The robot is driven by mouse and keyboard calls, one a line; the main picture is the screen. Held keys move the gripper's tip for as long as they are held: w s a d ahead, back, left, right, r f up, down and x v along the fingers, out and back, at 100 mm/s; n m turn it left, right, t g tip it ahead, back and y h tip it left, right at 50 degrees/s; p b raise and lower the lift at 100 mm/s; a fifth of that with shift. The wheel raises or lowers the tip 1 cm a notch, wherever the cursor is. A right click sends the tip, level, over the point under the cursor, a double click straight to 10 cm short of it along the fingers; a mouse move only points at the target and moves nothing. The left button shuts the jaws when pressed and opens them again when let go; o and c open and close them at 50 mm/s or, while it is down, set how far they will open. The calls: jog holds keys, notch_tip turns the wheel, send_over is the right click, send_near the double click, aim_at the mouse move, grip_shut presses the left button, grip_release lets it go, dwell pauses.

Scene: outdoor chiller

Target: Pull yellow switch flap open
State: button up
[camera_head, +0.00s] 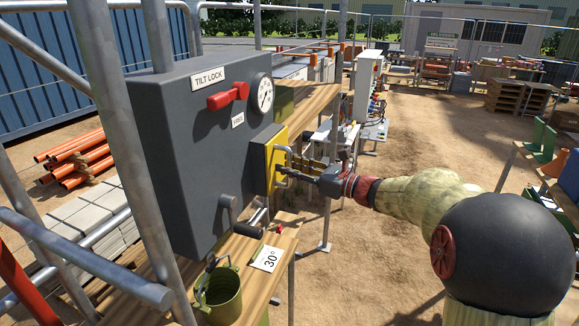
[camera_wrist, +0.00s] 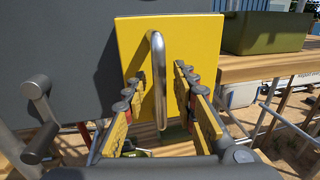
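The yellow switch flap (camera_head: 268,160) is on the right side of the dark grey box and looks closed against it. It has a vertical silver bar handle, which also shows in the wrist view (camera_wrist: 159,80). My gripper (camera_head: 284,172) is at the flap, level with the handle's lower part. In the wrist view my gripper (camera_wrist: 157,98) has its two fingers apart, one on each side of the handle, with gaps between. The yellow flap fills the middle of the wrist view (camera_wrist: 192,45).
The grey box (camera_head: 180,150) carries a red tilt lock lever (camera_head: 228,96), a gauge (camera_head: 262,94) and a grey crank handle (camera_head: 240,218). A green bucket (camera_head: 219,293) and a 30° card (camera_head: 267,258) are on the wooden shelf below. Open sandy ground lies to the right.

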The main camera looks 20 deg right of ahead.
jog(key=shift+c, duration=1.1)
jog(key=c, duration=0.4)
grip_shut()
